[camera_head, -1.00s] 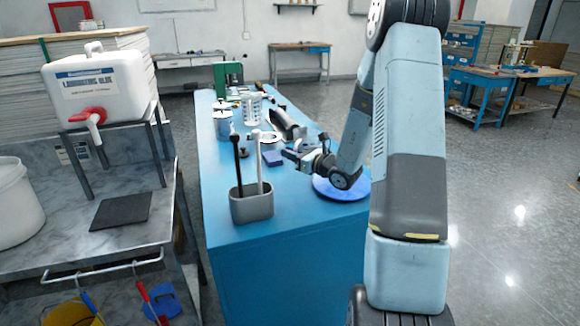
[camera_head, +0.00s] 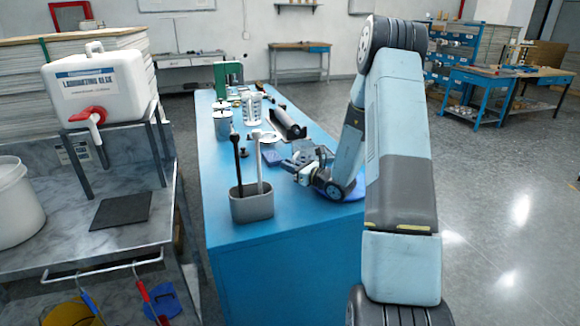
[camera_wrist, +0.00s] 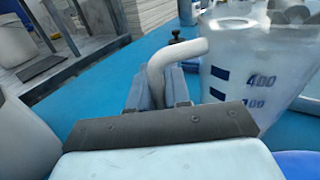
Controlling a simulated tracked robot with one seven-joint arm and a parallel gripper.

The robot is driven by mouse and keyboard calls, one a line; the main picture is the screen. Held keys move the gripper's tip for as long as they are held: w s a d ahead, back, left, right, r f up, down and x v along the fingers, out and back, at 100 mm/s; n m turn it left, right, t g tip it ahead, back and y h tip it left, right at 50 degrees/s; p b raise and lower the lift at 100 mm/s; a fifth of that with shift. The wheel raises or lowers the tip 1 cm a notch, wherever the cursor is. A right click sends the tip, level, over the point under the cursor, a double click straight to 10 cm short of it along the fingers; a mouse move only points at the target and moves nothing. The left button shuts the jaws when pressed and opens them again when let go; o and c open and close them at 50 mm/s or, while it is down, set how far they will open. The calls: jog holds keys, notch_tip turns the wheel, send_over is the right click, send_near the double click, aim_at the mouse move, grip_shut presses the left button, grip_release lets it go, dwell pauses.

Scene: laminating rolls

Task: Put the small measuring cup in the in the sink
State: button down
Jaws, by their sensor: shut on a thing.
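A translucent measuring cup (camera_wrist: 245,75) with dark volume marks, "400" among them, fills the right of the wrist view. Its white curved handle (camera_wrist: 172,56) runs between my fingers. My gripper (camera_wrist: 160,88) is shut on that handle, with the cup body to the right of the fingers. In the head view my gripper (camera_head: 298,170) is over the near right part of the blue table (camera_head: 290,255); the cup is small and hard to make out there. I cannot make out a sink in either view.
A grey holder (camera_head: 252,207) with two upright tools stands left of my gripper. A blue round plate (camera_head: 350,190) lies partly behind my arm. Cans, a dark roller (camera_head: 288,125) and other items crowd the table's far part. A white jug (camera_head: 95,88) stands on a rack at left.

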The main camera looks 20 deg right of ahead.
jog(key=c, duration=1.1)
grip_release()
jog(key=shift+f, duration=0.1)
